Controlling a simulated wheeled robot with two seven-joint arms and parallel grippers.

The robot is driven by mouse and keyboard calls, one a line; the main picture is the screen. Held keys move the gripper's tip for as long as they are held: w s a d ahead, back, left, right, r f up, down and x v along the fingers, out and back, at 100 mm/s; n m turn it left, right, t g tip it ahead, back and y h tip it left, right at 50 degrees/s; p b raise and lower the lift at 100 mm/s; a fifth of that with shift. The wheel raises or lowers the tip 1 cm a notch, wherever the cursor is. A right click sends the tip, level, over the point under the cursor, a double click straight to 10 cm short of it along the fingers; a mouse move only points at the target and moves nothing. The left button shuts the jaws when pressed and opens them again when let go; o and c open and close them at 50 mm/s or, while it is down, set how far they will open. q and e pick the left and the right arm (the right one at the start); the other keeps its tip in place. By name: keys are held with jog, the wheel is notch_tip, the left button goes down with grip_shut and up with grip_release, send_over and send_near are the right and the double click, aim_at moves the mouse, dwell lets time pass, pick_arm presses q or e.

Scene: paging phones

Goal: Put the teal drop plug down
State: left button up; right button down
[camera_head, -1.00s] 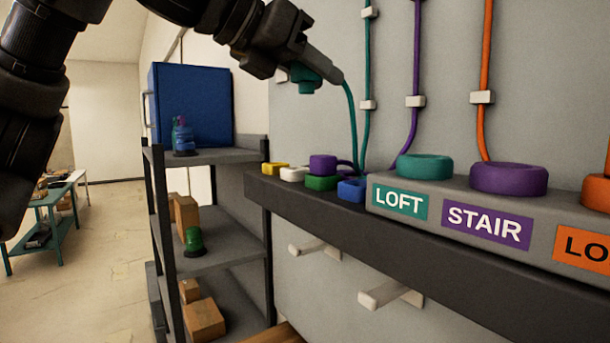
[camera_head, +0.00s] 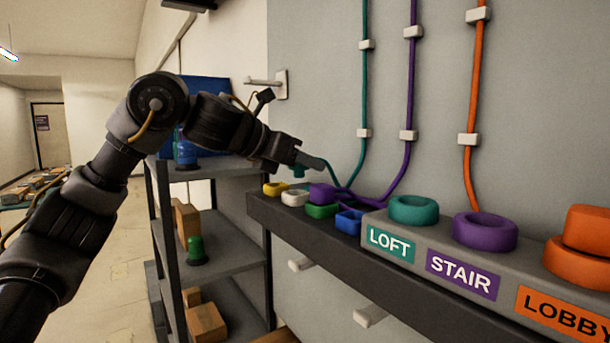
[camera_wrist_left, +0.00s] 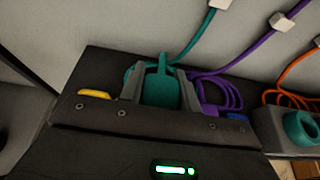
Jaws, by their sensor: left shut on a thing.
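My left gripper (camera_head: 308,162) is shut on the teal drop plug (camera_head: 298,171), holding it just above the left end of the dark ledge, behind the white and yellow pieces. In the left wrist view the teal plug (camera_wrist_left: 160,92) sits between the two fingers (camera_wrist_left: 158,95), its teal cord rising behind. I cannot tell whether its underside touches anything. The teal ring seat (camera_head: 413,209) on the LOFT block (camera_head: 390,243) is empty. My right gripper is out of view.
On the ledge (camera_head: 300,220) are yellow (camera_head: 275,188), white (camera_head: 295,197), green (camera_head: 321,211) and blue (camera_head: 348,220) pieces. The purple STAIR seat (camera_head: 485,231) is empty; an orange plug (camera_head: 588,229) is on the LOBBY seat.

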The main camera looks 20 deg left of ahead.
aim_at(304, 191)
pick_arm(q)
jog(key=f, duration=0.1)
jog(key=f+p, duration=0.1)
jog(key=f, duration=0.1)
jog(key=shift+w, duration=0.35)
jog(key=shift+s+a+f, duration=0.15)
jog(key=shift+a+f, duration=0.05)
jog(key=shift+f, duration=0.2)
jog(key=o, duration=1)
jog(key=shift+d, duration=0.2)
jog(key=shift+a, duration=0.15)
jog(key=shift+s+a+r, duration=0.1)
jog(key=shift+s+a, duration=0.05)
jog(key=shift+b+v, duration=2.3)
jog(key=shift+v, duration=3.4)
